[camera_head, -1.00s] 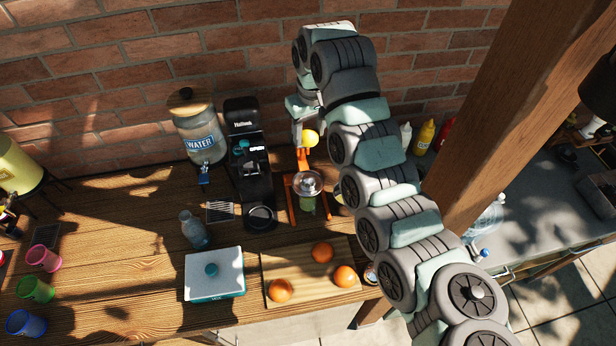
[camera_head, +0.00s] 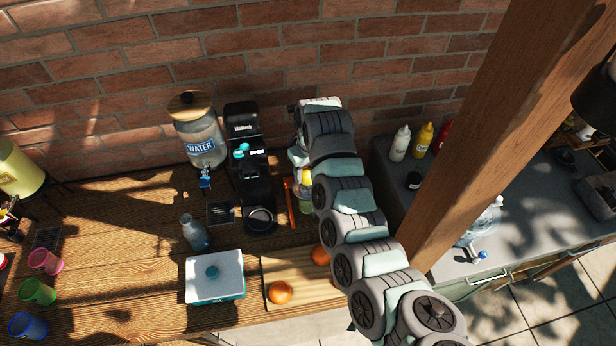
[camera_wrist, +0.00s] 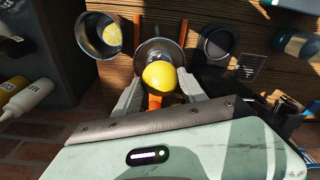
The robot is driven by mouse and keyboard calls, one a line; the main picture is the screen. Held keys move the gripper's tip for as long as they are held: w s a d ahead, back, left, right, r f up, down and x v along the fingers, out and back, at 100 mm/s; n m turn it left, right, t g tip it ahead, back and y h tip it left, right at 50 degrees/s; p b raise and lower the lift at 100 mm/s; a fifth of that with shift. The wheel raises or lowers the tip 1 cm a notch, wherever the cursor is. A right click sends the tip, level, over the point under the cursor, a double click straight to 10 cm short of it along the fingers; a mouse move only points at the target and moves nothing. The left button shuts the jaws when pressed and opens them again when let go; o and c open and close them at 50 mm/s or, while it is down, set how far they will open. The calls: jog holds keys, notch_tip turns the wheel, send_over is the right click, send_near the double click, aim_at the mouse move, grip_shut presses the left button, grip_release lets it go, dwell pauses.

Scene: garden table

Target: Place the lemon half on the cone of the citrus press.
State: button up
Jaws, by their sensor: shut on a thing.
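The lemon half (camera_wrist: 160,76) is yellow and rounded side up in the wrist view. My gripper (camera_wrist: 161,86) is shut on it, with one pale finger on each side. The citrus press (camera_wrist: 152,50) lies directly behind and below it, its metal bowl rim and orange frame bars showing. The lemon half hides the cone, and I cannot tell whether they touch. In the head view my arm covers most of the gripper; a bit of yellow lemon (camera_head: 306,177) and the press's left orange bar (camera_head: 289,203) show.
A metal container (camera_wrist: 102,36) with something yellow inside stands beside the press. The black coffee machine (camera_head: 250,160) is close on the left in the head view. A cutting board (camera_head: 305,292) with oranges (camera_head: 280,292) lies in front. Sauce bottles (camera_head: 424,140) stand on the right counter.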

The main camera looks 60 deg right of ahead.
aim_at(308, 179)
jog(key=shift+f+p, duration=0.3)
jog(key=shift+f, duration=1.35)
jog(key=shift+f, duration=0.2)
jog(key=o, duration=1.4)
jog(key=shift+c, duration=0.2)
jog(key=shift+r, duration=0.15)
jog(key=r, duration=0.3)
jog(key=r+b, duration=0.1)
jog(key=r, duration=0.3)
jog(key=s+r, duration=0.1)
jog(key=r, duration=0.2)
jog(key=shift+a+r+b, duration=0.2)
jog(key=shift+a+b, duration=0.05)
jog(key=shift+b, duration=0.1)
jog(key=shift+s+a+r, duration=0.1)
jog(key=shift+a+r, duration=0.05)
jog(key=shift+r, duration=0.65)
